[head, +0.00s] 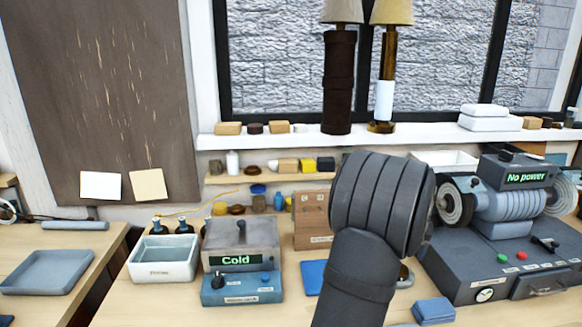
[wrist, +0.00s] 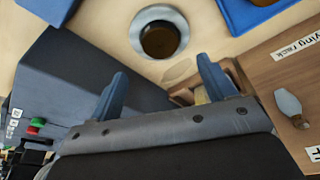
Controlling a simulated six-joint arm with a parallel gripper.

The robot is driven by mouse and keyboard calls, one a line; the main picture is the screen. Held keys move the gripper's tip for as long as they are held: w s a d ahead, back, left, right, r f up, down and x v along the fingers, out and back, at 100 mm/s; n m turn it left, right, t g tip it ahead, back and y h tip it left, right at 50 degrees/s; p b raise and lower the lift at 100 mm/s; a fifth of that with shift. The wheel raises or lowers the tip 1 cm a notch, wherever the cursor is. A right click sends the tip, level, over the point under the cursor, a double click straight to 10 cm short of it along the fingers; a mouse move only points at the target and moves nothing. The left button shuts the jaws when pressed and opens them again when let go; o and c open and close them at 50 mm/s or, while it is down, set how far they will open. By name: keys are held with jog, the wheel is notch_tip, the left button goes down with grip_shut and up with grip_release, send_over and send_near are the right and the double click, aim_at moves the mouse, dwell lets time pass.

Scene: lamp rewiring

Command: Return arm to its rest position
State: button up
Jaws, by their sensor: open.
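My gripper (wrist: 163,88) shows in the wrist view as two blue fingers spread apart, open, with nothing between them. It is over the bench, between the grey machine base and the wooden drying rack (wrist: 285,75). A round metal cup with brown contents (wrist: 158,40) stands on the bench beyond the fingertips. In the head view my dark arm rises from the bottom centre and its thick joint hides the gripper. The drying rack also shows there (head: 309,222), left of the arm.
A grey-blue unit reading "Cold" (head: 240,247) and a white bin (head: 163,259) stand left of my arm. A grinder reading "No power" (head: 505,205) stands close on the right. Two lamps (head: 338,85) (head: 388,70) stand on the windowsill. A blue pad (head: 313,277) lies on the bench.

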jog(key=x, duration=0.8)
jog(key=shift+f, duration=0.3)
jog(key=v, duration=0.3)
jog(key=shift+w+d, duration=0.15)
jog(key=shift+w, duration=0.25)
jog(key=shift+r, duration=0.75)
